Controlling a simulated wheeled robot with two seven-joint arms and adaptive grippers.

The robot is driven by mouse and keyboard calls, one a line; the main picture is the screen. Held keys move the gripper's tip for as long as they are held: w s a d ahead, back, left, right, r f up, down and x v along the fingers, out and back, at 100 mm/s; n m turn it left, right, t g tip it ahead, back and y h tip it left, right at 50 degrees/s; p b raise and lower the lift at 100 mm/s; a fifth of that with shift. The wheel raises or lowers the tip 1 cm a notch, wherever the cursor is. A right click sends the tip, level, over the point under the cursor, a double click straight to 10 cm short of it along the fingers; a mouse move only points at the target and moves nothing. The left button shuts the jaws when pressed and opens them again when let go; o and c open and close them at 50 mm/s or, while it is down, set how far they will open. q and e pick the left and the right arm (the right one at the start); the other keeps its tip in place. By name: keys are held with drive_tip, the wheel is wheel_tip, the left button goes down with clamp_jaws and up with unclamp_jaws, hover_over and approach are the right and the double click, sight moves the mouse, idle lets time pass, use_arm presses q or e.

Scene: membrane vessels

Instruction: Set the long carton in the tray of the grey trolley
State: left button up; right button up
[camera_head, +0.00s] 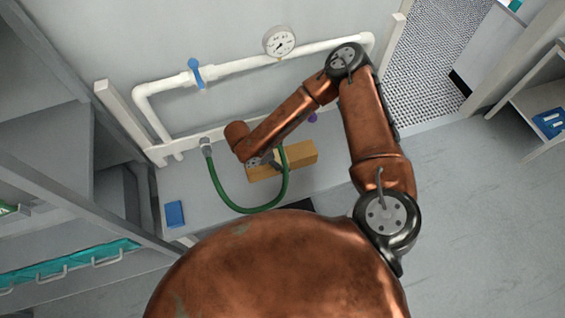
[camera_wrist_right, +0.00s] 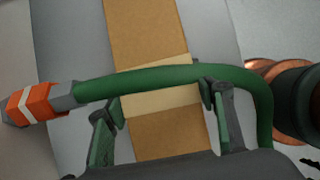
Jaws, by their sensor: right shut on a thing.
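The long carton (camera_head: 300,158) is a tan box lying on a grey bench top (camera_head: 205,187) below the wall pipe. My right gripper (camera_head: 262,161) is at its left part, with the arm reaching over from the right. In the right wrist view the carton (camera_wrist_right: 150,30), with a paler band across it, runs between the two fingers of the right gripper (camera_wrist_right: 162,105), which are shut on its sides. A green hose (camera_wrist_right: 150,82) crosses over the carton close to the fingertips. My left gripper is not in view. I cannot make out the grey trolley or its tray.
The green hose (camera_head: 222,200) loops from the pipework across the bench and carton. A white pipe (camera_head: 235,67) carries a blue lever (camera_head: 196,74) and gauge (camera_head: 279,41). A small blue box (camera_head: 175,213) sits at the bench's left. Shelving stands left; open floor (camera_head: 480,210) lies right.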

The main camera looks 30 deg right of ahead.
drive_tip(key=shift+s+d, duration=0.2)
drive_tip(key=shift+s, duration=0.05)
drive_tip(key=shift+d+f, duration=0.25)
drive_tip(key=shift+f, duration=0.1)
drive_tip(key=f, duration=0.2)
drive_tip(key=shift+w+f, duration=0.4)
drive_tip(key=shift+f, duration=0.3)
drive_tip(key=shift+s, duration=0.2)
drive_tip(key=shift+f, duration=0.1)
drive_tip(key=o, duration=1.1)
drive_tip(key=shift+w, duration=0.1)
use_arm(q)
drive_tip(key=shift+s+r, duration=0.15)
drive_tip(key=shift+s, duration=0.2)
use_arm(e)
drive_tip(key=o, duration=0.3)
drive_tip(key=shift+o, duration=0.2)
